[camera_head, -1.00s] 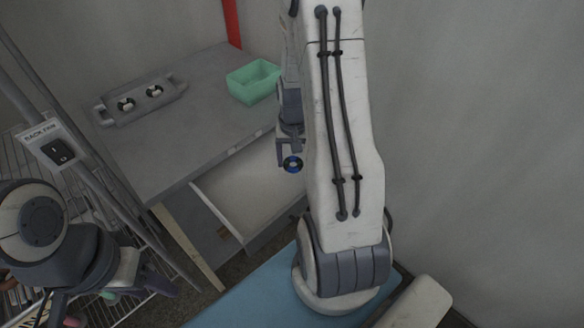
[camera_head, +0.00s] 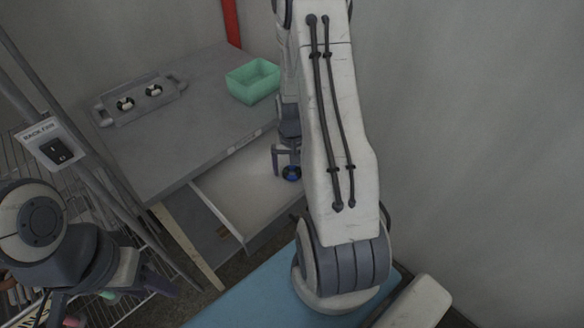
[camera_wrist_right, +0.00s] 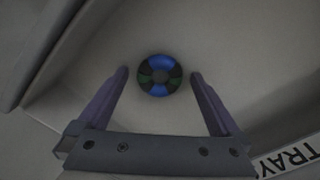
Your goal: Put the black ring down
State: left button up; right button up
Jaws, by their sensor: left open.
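The black ring (camera_wrist_right: 160,76), with blue and green patches and a dark centre, lies between and just beyond the fingertips of my right gripper (camera_wrist_right: 160,80) in the right wrist view. The fingers are open, with a gap on each side of the ring. In the head view the ring (camera_head: 291,173) is at my right gripper (camera_head: 285,168), over the pale floor of the open drawer (camera_head: 240,195). Whether it rests on that floor is hard to tell. My left gripper (camera_head: 155,283) is open at the lower left, partly hidden by its arm.
A grey holder (camera_head: 140,100) with two black-and-white round parts and a green bin (camera_head: 252,82) stand on the grey cabinet top (camera_head: 200,125). A wire rack and a post with a switch box (camera_head: 52,147) stand at left. The drawer edge carries a "TRAY" label (camera_wrist_right: 292,158).

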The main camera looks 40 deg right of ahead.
notch_tip(320, 180, up, 12)
jog(key=s+a+r+n, duration=0.1)
jog(key=a+r+n, duration=0.25)
jog(key=a, duration=0.65)
jog(key=s+a+r+n, duration=0.2)
jog(key=a+r+n, duration=0.15)
jog(key=a, duration=0.65)
jog(key=s+a+r+n+y, duration=0.1)
jog(key=s+a+r+n, duration=0.1)
jog(key=s+a+n, duration=0.6)
jog(key=s+a, duration=0.3)
jog(key=s, duration=0.2)
jog(key=shift+s+r+n+p, duration=0.25)
jog(key=shift+n+p, duration=0.05)
